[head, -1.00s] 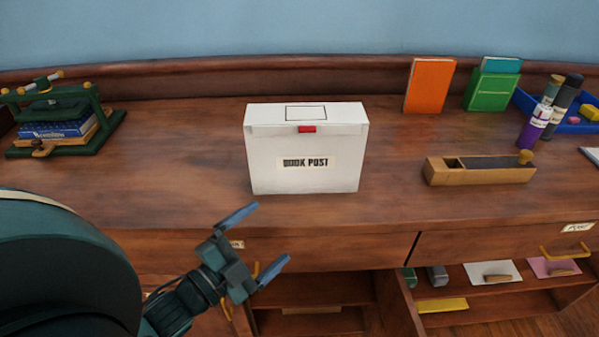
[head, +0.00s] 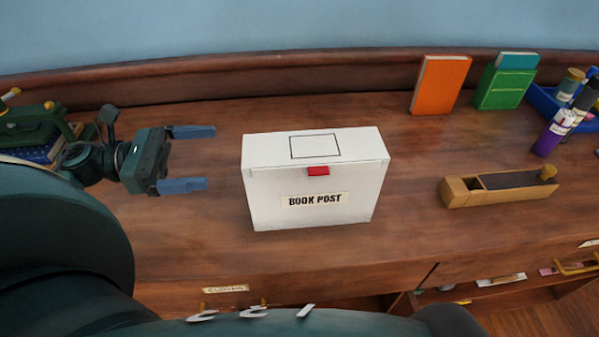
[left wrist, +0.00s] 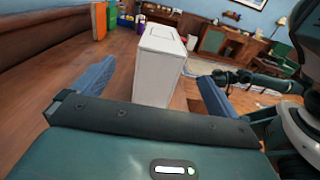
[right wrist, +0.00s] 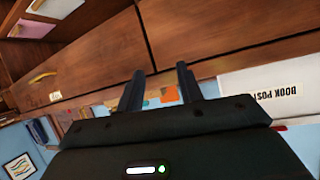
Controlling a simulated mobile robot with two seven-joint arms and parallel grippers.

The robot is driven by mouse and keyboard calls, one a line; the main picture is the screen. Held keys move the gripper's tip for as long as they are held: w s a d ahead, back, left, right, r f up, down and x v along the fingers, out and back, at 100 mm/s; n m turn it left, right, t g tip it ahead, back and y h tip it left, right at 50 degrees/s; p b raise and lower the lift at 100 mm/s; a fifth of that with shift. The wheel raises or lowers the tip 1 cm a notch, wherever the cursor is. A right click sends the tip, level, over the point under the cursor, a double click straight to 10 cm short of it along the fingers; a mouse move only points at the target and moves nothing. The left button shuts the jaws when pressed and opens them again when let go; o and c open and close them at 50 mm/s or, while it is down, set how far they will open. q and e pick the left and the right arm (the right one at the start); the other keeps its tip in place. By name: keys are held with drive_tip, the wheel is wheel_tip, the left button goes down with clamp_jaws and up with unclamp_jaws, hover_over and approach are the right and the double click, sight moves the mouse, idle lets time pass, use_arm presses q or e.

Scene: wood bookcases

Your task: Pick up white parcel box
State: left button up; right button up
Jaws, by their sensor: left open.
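The white parcel box (head: 310,185), marked "BOOK POST" with a red tab, stands upright on the wooden desk top. My left gripper (head: 195,159) is open and empty, just left of the box, with its blue fingers pointing right toward it. In the left wrist view the white parcel box (left wrist: 160,65) stands ahead, between the two fingertips in the picture and apart from them. My right gripper (right wrist: 160,85) shows in the right wrist view with its fingers apart and nothing between them. Part of the white parcel box (right wrist: 270,95) shows at that view's right edge.
A wooden box with a knob (head: 500,187) lies to the right. A green book press (head: 35,130) is at the left, partly behind my arm. The desk around the parcel is clear.

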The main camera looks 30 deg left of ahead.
sight(276, 178)
use_arm(q)
wheel_tip(276, 178, down, 6)
drive_tip(key=b, duration=0.3)
drive_tip(key=x, duration=1.3)
drive_tip(key=shift+s+f, duration=0.1)
drive_tip(key=shift+f, duration=0.1)
drive_tip(key=c, duration=1.2)
drive_tip(key=shift+c, duration=0.4)
drive_tip(key=shift+r, duration=0.1)
